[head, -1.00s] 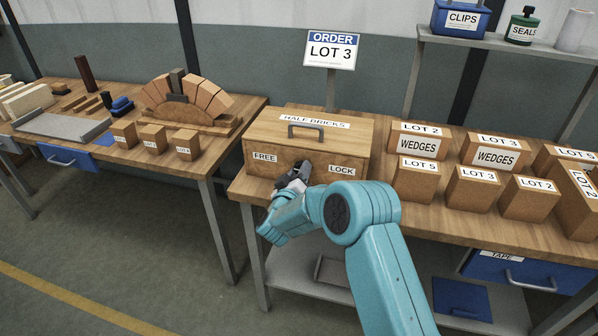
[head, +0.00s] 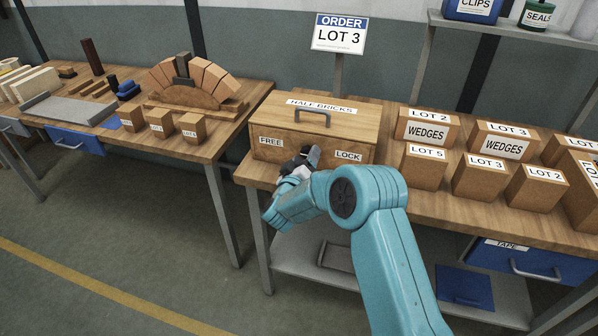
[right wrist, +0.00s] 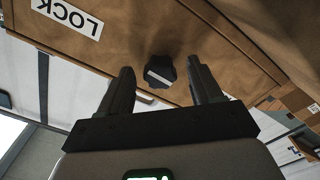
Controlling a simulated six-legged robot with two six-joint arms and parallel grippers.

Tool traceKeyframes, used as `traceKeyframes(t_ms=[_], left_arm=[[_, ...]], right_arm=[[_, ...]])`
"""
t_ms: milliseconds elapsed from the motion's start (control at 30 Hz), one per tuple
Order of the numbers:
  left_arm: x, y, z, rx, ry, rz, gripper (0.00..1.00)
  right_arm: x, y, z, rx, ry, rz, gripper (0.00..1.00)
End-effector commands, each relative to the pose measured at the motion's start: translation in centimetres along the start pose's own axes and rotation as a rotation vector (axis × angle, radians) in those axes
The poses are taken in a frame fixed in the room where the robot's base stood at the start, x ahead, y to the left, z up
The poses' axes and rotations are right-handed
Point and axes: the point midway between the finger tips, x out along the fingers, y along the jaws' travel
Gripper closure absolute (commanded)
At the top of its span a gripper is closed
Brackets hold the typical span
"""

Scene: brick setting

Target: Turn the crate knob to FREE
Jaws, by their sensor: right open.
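The wooden crate (head: 330,137), labelled HALF BRICKS, stands on the bench. Its front has a FREE label (head: 271,142) at left and a LOCK label (head: 348,155) at right. In the right wrist view the dark knob (right wrist: 160,70) with a white mark sits on the crate front. The LOCK label (right wrist: 68,17) is upside down at upper left there. My right gripper (head: 307,155) is open at the crate front. Its fingers (right wrist: 162,86) stand apart on either side of the knob, with gaps visible. In the head view the gripper hides the knob. My left gripper is not in view.
Several cardboard boxes (head: 425,167) stand right of the crate. The LOT 3 order sign (head: 339,35) rises behind it. A left table (head: 215,148) holds a brick arch (head: 195,82) and small boxes. A gap separates the two tables.

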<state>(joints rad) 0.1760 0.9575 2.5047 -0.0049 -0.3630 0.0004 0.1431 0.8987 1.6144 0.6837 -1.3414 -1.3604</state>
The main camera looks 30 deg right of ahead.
Motion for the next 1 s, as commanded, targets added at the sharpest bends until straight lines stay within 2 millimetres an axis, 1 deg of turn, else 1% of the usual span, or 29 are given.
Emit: traceKeyframes(t_ms=[167,400,500,600,700,800,1000], left_arm=[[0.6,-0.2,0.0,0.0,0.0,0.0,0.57],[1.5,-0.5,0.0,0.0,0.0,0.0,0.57],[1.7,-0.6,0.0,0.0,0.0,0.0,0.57],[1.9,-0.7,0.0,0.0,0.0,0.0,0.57],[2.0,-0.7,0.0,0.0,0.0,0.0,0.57],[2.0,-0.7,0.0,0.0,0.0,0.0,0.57],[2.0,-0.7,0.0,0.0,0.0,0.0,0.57]], right_arm=[[-3.6,-0.2,0.0,-0.001,0.002,-0.004,0.36],[-10.1,-0.2,0.1,-0.002,0.003,-0.005,0.36],[-12.3,-0.2,0.1,-0.001,0.002,-0.004,0.36],[-14.0,-0.1,0.1,-0.002,0.001,-0.003,0.36],[-15.1,-0.1,0.1,-0.001,-0.001,-0.002,0.36],[-15.6,0.0,0.1,-0.001,-0.001,0.0,0.36],[-15.7,0.0,0.1,-0.001,-0.001,0.001,0.36]])
